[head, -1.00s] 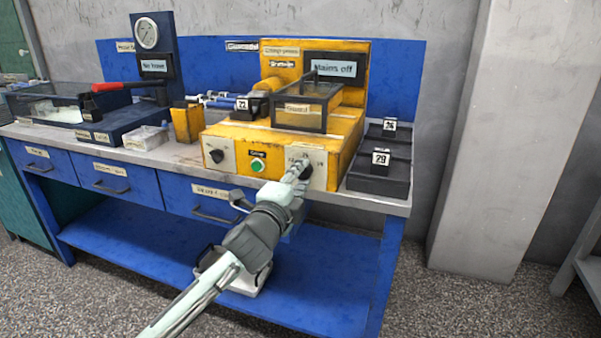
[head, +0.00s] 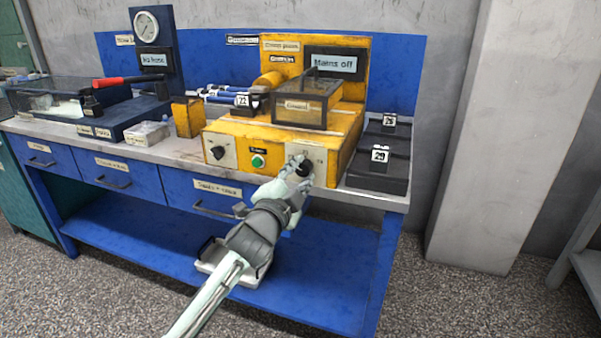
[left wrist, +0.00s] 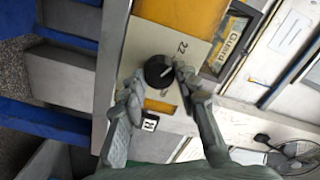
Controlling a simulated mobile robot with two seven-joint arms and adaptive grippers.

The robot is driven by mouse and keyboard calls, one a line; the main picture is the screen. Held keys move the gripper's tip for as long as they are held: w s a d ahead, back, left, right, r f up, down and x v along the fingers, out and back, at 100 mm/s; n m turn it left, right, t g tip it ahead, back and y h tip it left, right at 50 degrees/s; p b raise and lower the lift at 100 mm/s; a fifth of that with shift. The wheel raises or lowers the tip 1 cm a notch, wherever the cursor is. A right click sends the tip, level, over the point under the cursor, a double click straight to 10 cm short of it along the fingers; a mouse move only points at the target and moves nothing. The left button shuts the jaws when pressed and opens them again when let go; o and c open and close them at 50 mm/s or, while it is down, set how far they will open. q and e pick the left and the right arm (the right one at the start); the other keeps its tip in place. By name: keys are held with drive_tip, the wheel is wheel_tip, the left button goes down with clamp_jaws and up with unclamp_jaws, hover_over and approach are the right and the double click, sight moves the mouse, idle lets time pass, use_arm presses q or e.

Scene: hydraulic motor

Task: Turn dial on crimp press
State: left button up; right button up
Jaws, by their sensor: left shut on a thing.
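The yellow crimp press (head: 340,145) stands on the workbench, with a clear guard box (head: 305,105) on top. A black dial (head: 305,166) sits on a pale plate at the right of its front face. My left gripper (head: 299,173) is at this dial, its fingers closed around the knob. In the left wrist view the dial (left wrist: 158,71) sits between the two fingertips of my left gripper (left wrist: 158,80). A light pointer mark shows on it, and "22" is printed on the plate. My right gripper is not in view.
A second black knob (head: 217,152) and a green button (head: 258,161) share the press front. Black trays (head: 377,180) with number tags stand to its right. A yellow bin (head: 187,119) and a blue press with a gauge (head: 146,28) stand left. A "Mains off" display (head: 335,64) is behind.

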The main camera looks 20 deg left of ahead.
use_arm(q)
drive_tip(key=o, duration=1.2)
drive_tip(key=shift+c, duration=0.2)
drive_tip(key=s, duration=1.2)
drive_tip(key=shift+a, duration=0.25)
